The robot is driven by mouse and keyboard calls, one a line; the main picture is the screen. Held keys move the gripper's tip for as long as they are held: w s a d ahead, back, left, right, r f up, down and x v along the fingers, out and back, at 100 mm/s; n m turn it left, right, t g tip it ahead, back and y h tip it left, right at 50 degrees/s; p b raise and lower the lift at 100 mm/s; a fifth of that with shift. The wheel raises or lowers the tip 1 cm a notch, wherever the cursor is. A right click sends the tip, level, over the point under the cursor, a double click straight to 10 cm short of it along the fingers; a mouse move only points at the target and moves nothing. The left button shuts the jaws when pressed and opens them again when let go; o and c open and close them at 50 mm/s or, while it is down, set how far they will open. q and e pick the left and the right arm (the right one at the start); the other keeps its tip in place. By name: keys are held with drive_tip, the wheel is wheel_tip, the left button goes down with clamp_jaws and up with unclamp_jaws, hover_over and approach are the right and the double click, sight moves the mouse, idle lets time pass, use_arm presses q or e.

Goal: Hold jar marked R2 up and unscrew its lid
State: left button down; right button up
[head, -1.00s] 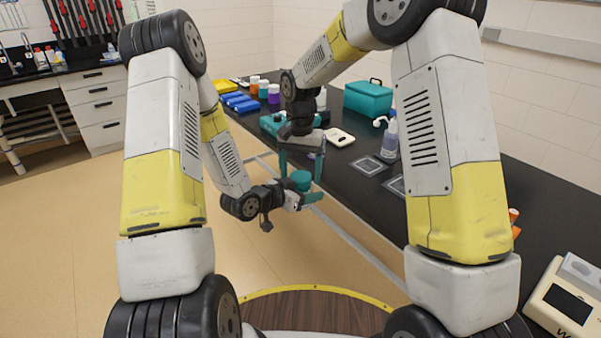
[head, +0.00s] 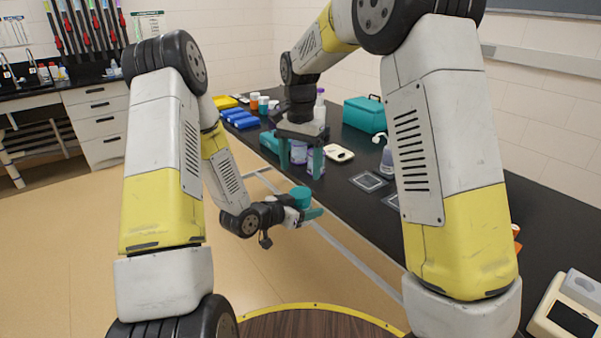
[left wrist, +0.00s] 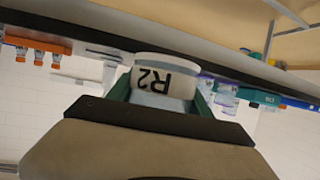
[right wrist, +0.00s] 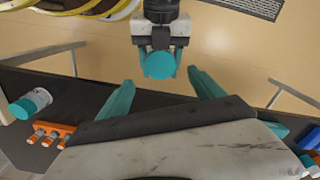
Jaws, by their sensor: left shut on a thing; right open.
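The jar marked R2 (left wrist: 163,78) shows its label upside down in the left wrist view. My left gripper (head: 303,208) is shut on it and holds it up in front of the bench. The jar's teal lid (head: 300,192) is on top in the head view, and its round face (right wrist: 160,66) shows in the right wrist view. In the left wrist view the lid is hidden. My right gripper (head: 301,166) is open and empty above the lid, apart from it, fingers pointing down. In the right wrist view its fingers (right wrist: 160,90) stand apart on either side below the lid.
The black bench (head: 440,225) runs along the right. Open floor (head: 60,240) lies left.

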sight(300, 192)
drive_tip(key=shift+f, duration=3.85)
drive_tip(key=c, duration=1.5)
drive_tip(key=n, duration=0.3)
drive_tip(key=o, duration=1.5)
drive_tip(key=shift+o, duration=0.2)
drive_tip(key=shift+r, duration=0.1)
